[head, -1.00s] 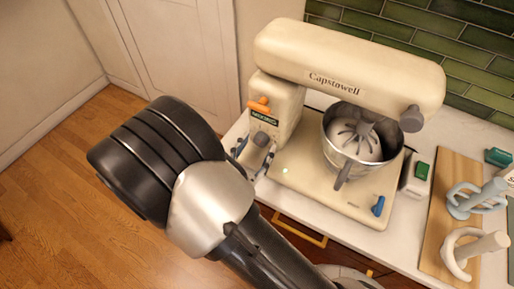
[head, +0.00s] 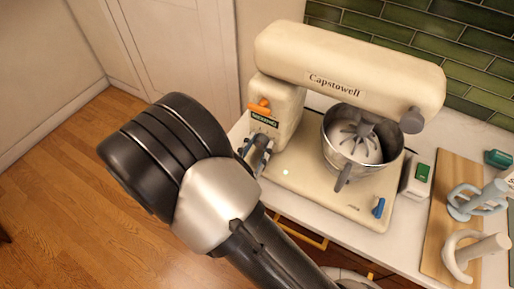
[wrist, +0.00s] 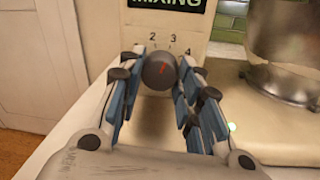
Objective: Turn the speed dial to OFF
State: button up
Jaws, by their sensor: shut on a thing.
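The speed dial (wrist: 158,71) is a round grey knob with a red pointer line on the front of the cream mixer's column. The numbers 2, 3 and 4 show around its top and right side. The red line tilts up and to the right, roughly towards the 3. My gripper (wrist: 160,75) is shut on the dial, with a blue-padded finger on each side. In the head view my gripper (head: 258,152) is at the column, and the dial is hidden there. A dark sign reading MIXING (wrist: 167,3) sits above the dial.
The mixer (head: 350,75) stands on a white counter with a steel bowl (head: 352,155) under its head. An orange lever (head: 259,106) is above the sign, and a blue lever (head: 378,207) is on the base. A wooden board (head: 437,235) with attachments lies at right.

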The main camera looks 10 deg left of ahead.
jog(key=shift+c, duration=0.7)
